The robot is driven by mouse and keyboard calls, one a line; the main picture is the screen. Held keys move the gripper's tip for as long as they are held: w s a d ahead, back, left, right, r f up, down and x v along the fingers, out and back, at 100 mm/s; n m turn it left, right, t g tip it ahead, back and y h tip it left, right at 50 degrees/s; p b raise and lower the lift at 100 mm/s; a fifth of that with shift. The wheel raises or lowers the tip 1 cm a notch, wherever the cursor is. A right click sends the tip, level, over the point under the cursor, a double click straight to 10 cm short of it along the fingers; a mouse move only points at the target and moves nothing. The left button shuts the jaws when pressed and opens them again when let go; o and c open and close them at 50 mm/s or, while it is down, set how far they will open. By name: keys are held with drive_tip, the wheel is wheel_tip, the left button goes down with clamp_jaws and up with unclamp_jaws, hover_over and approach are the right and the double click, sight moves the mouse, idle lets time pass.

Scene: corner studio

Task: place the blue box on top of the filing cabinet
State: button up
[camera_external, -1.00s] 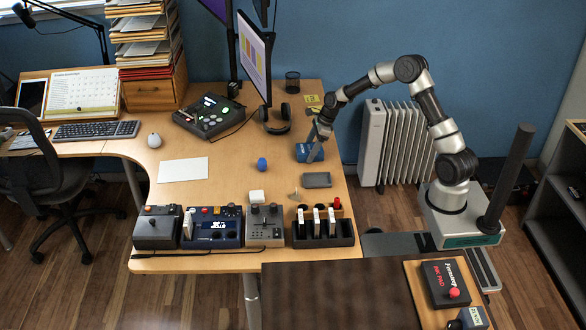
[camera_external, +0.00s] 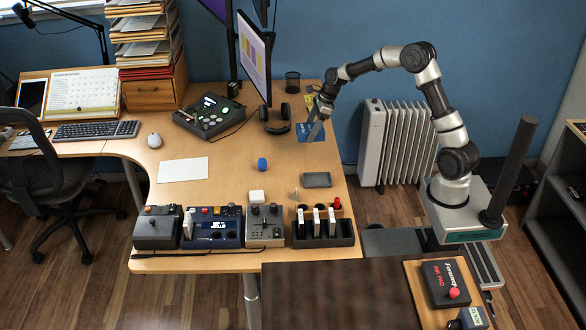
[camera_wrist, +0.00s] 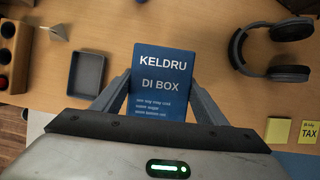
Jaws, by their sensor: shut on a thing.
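The blue box (camera_external: 309,133) is printed with white lettering in the wrist view (camera_wrist: 163,65). My gripper (camera_external: 315,130) is shut on it, one finger at each side. The box is near the right back part of the wooden desk (camera_external: 225,150) and appears raised a little above it. No piece is clearly marked as the filing cabinet. A wooden drawer unit (camera_external: 150,94) with stacked papers stands at the back left, and a dark brown top (camera_external: 335,295) is at the bottom; I cannot tell whether either is the cabinet.
Headphones (camera_external: 275,118) and a monitor (camera_external: 255,58) stand left of the box. A small grey tray (camera_external: 317,180) lies in front of it. Several control devices line the desk's front edge. A white radiator (camera_external: 397,145) stands on the floor at right. The desk's middle is mostly clear.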

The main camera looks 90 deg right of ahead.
drive_tip(key=w+a+r+n+y+p, duration=0.1)
drive_tip(key=w+a+r+p, duration=0.15)
drive_tip(key=w+a, duration=0.25)
drive_tip(key=w+a+r+n+p, duration=0.1)
drive_tip(key=w+a+r+p, duration=0.15)
drive_tip(key=w+a, duration=0.2)
drive_tip(key=w+a+r+n+y+p, duration=0.1)
drive_tip(key=w+a+r+n+p, duration=0.2)
drive_tip(key=a, duration=0.9)
drive_tip(key=w+a+r+g+p, duration=0.15)
drive_tip(key=w+a+r, duration=0.3)
drive_tip(key=a, duration=0.75)
drive_tip(key=w+a+r+n+y+p, duration=0.15)
drive_tip(key=w+a+r+p, duration=0.3)
drive_tip(key=a, duration=0.85)
wheel_tip(320, 180, up, 15)
drive_tip(key=n+g+p, duration=0.1)
drive_tip(key=n+p, duration=0.5)
drive_tip(key=p, duration=0.3)
hover_over(336, 300)
drive_tip(key=d, duration=0.1)
drive_tip(key=shift+y, duration=0.25)
drive_tip(key=f, duration=1)
drive_tip(key=shift+s+d+f, duration=0.1)
drive_tip(key=shift+s, duration=0.1)
drive_tip(key=shift+f, duration=0.1)
drive_tip(key=o, duration=1.4)
drive_tip(key=shift+f, duration=0.1)
